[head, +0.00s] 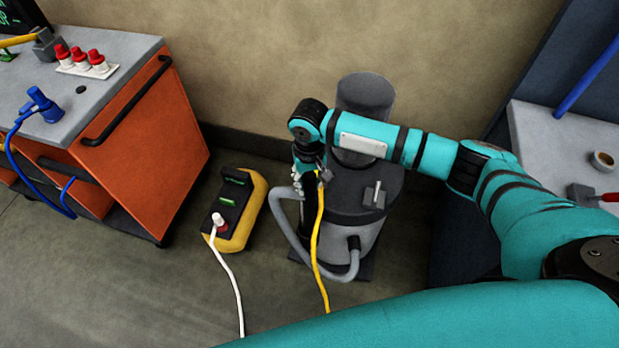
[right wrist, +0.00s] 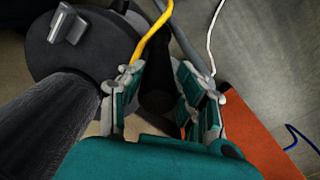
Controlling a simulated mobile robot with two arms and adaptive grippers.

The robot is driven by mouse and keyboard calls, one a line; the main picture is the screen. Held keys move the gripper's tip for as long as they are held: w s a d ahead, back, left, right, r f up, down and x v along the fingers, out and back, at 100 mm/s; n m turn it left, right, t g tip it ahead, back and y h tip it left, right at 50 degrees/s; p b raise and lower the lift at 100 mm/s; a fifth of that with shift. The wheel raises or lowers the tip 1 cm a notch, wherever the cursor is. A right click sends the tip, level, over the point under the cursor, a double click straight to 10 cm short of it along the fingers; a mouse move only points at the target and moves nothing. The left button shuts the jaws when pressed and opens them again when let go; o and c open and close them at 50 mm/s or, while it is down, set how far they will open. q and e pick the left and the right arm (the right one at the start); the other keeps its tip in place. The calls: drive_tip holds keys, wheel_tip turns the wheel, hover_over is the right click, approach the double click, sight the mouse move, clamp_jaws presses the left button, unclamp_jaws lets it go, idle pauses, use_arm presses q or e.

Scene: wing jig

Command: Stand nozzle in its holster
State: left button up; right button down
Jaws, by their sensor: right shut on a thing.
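A grey drum-shaped vacuum (head: 365,95) stands on the floor by the wall. A grey hose (head: 285,225) loops from its lower front up to my right gripper (head: 308,190). My right gripper, beside the vacuum's left side, is shut on a dark piece, seemingly the nozzle (right wrist: 158,98), between its fingers in the right wrist view. The hose (right wrist: 184,38) runs away behind it. The nozzle's lower end is hidden. My left gripper is not in view.
A yellow cable (head: 316,250) passes close by the right gripper's fingers. A yellow-and-black power box (head: 236,210) with a white plug lies left of the vacuum. An orange cabinet (head: 150,150) stands at left, a grey bench (head: 560,140) at right. Floor at lower left is clear.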

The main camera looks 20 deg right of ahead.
sight(310, 177)
drive_tip(key=shift+f, duration=0.1)
drive_tip(key=shift+f+b, duration=0.65)
drive_tip(key=shift+f, duration=1.6)
drive_tip(key=shift+f+b, duration=0.75)
drive_tip(key=shift+f, duration=1.15)
drive_tip(key=c, duration=0.8)
unclamp_jaws()
drive_tip(key=shift+c, duration=0.2)
wheel_tip(310, 177, up, 12)
drive_tip(key=shift+r, duration=0.1)
